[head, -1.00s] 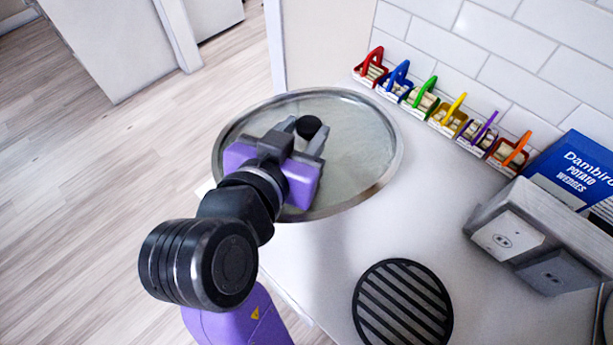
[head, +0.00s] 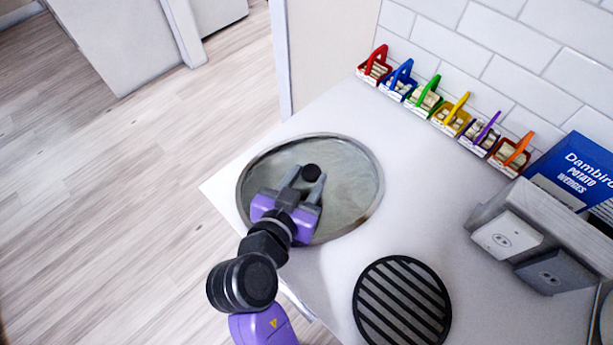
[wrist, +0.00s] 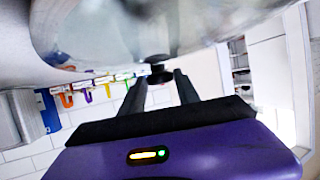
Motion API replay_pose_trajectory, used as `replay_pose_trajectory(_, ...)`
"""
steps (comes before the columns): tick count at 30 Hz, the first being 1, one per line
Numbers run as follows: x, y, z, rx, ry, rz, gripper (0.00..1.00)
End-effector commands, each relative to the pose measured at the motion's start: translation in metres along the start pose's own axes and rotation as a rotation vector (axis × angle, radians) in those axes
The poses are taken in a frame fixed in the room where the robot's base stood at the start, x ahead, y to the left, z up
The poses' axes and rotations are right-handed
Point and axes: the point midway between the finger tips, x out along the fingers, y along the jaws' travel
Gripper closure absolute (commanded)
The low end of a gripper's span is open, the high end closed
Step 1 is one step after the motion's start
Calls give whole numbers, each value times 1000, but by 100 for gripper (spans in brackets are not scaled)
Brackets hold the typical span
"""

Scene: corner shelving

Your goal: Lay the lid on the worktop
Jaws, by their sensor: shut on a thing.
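The lid (head: 350,195) is a large round glass disc with a metal rim and a black knob (head: 311,173) at its middle. In the head view it lies at or just above the left part of the white worktop (head: 320,270); I cannot tell whether its whole rim touches. My gripper (head: 303,178) is shut on the lid's knob. In the wrist view the lid (wrist: 150,30) fills the top of the picture, with the knob (wrist: 157,70) between the fingertips. The lid's near part is hidden behind my gripper.
A black slatted round trivet (head: 402,302) lies on the worktop to the lid's right. Several small coloured baskets (head: 440,110) line the tiled wall. A blue potato wedges box (head: 575,170) and a socket block (head: 530,250) stand at the right. The worktop's left edge drops to the wooden floor.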

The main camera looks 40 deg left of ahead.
Motion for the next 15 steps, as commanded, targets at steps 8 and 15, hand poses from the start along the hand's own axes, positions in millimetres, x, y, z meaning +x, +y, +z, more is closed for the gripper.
replay_pose_trajectory(8, 0, 0, 0, 1, 4, -1, 100)
replay_pose_trajectory(15, 1, 0, 3, 0, 0, 0, 40)
